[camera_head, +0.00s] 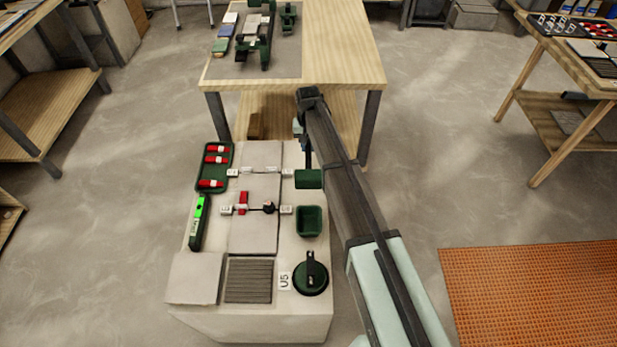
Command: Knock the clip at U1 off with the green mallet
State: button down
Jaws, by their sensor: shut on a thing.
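My gripper (306,158) is at the right side of the work block, shut on the green mallet, whose green head (309,179) hangs below it, above the block's right edge. The grip itself is small and partly hidden by my arm. On the tiles (254,229) stands a red clip (243,203) near the joint between tiles, and a dark round-headed piece (268,207) is to its right. Small white tags (226,210) lie along the joints; their writing is too small to read, so I cannot tell which marks U1. The mallet head is apart from the red clip.
A green tray (215,181) with red pieces and a green level (198,222) lie at the left. A green open box (311,221) and a round green suction cup (311,272) beside a U5 tag (285,281) stand at the right. A wooden table (345,50) is behind.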

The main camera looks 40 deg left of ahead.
jog(key=shift+r, duration=0.2)
jog(key=s+a+r+m, duration=0.1)
jog(key=s+a+m, duration=0.2)
jog(key=s+m, duration=0.8)
jog(key=s+a+r+m, duration=0.1)
jog(key=s+a+m, duration=0.2)
jog(key=s+m, duration=0.8)
jog(key=s+a+r+m, duration=0.1)
jog(key=s+a+m, duration=0.3)
jog(key=s+m, duration=0.8)
jog(key=shift+r+m, duration=0.3)
jog(key=shift+m, duration=0.7)
